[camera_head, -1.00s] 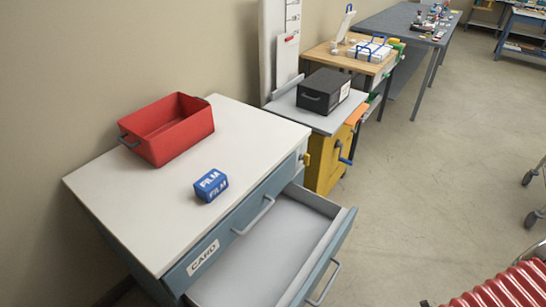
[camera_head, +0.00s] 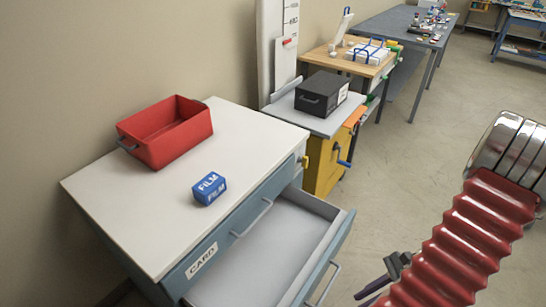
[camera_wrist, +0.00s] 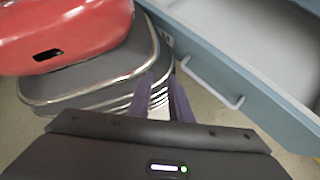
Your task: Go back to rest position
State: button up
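My arm shows as a red ribbed sleeve with silver rings at the right of the head view. My gripper (camera_head: 378,278) is at the bottom of that view, to the right of the open drawer (camera_head: 262,262) and apart from it. In the wrist view its two purple fingers (camera_wrist: 162,88) stand apart with a gap between them. Nothing is held between them. The drawer front and its handle (camera_wrist: 213,85) show to the right of the fingers in the wrist view.
A white-topped cabinet (camera_head: 110,195) bears a red bin (camera_head: 165,133) and a blue film box (camera_head: 209,188). Behind are a black box (camera_head: 322,93) on a yellow cart (camera_head: 322,175), a wooden table and a grey table.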

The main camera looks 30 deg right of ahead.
jog(key=w+a+r+n+g+h, duration=0.1)
jog(key=w+a+r+n+h, duration=0.3)
jog(key=r+n, duration=0.4)
jog(key=w+a+r+n+g+h, duration=0.1)
jog(key=w+a+r+n+h, duration=0.25)
jog(key=w+r+n, duration=0.5)
jog(key=a+r+n+t+h, duration=0.1)
jog(key=a+r+n+t, duration=0.4)
jog(key=a+r, duration=1)
jog(key=shift+a+r+n+t, duration=0.3)
jog(key=shift+a+r+n, duration=0.1)
jog(key=shift+a+n, duration=0.45)
